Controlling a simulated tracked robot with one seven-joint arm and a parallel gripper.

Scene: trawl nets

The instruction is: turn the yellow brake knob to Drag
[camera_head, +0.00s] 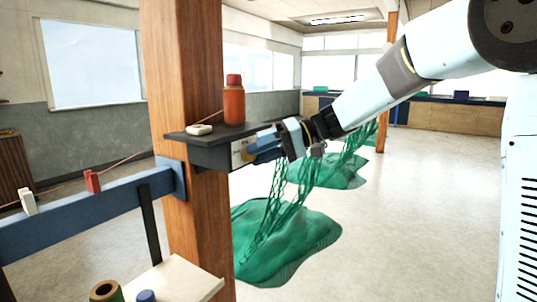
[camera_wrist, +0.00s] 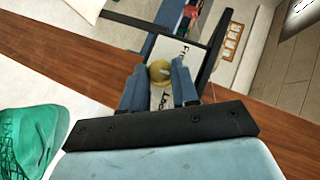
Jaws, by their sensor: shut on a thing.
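The yellow brake knob (camera_wrist: 159,73) is on a white label plate (camera_wrist: 166,48) in the wrist view. Black lettering shows above and below the knob, seemingly starting "Fre" and "Loc"; a Drag mark is not readable. A small light mark shows on the knob, but its direction is too small to tell. My gripper (camera_wrist: 159,80) is shut on the knob, with one blue finger on each side. In the head view, my gripper (camera_head: 263,145) is at the front of the dark box (camera_head: 210,156) on the wooden post, and its fingers hide most of the knob.
An orange bottle (camera_head: 234,106) and a small white item (camera_head: 199,129) stand on top of the box. The wooden post (camera_head: 183,70) rises beside it. A blue rail (camera_head: 90,208) runs left. Green nets (camera_head: 285,240) lie and hang below; the floor at right is clear.

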